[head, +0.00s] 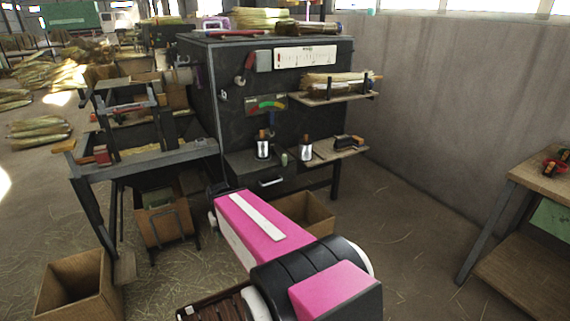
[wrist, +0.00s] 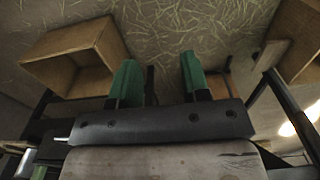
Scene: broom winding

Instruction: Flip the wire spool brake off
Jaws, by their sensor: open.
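My gripper (wrist: 158,78) shows in the wrist view as two green fingers standing well apart, open, with nothing between them. In the head view my pink arm reaches forward and hides the gripper. A dark cabinet (head: 207,105) stands ahead. A small reel-like part (head: 184,75), perhaps the wire spool, is on its left side. A red-tipped lever (head: 246,66) is on its front, but I cannot tell whether it is the brake or how it is set. The wrist view shows no spool or brake I can make out.
A metal-framed bench (head: 150,160) stands at left, with an open wooden box (head: 72,285) before it. Another box (head: 312,211) sits behind my arm. Shelves with cans (head: 263,149) jut from the cabinet. A wooden table (head: 545,180) is at right.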

